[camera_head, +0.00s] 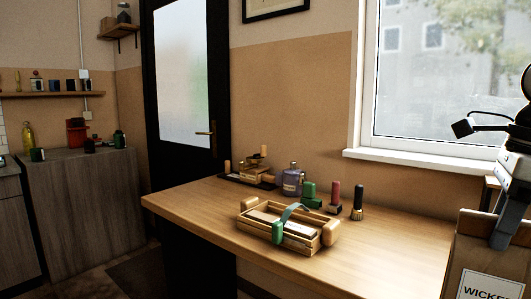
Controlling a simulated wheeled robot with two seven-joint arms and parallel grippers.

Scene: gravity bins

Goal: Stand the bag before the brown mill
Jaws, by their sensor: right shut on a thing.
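My right gripper (502,218) is at the right edge, shut on the upper part of a brown bag (468,248) with a white label reading "WICKE…". The bag is upright or nearly so, and the picture's edge cuts off its right side and bottom. A small brown box-like thing with a dark top (254,170), which looks like the brown mill, stands at the back left of the wooden table (190,205). The bag is far to its right and nearer to me. My left gripper is not in view.
A wooden crate (248,220) with a green and blue-grey handle stands mid-table. The table's left front and right are clear.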

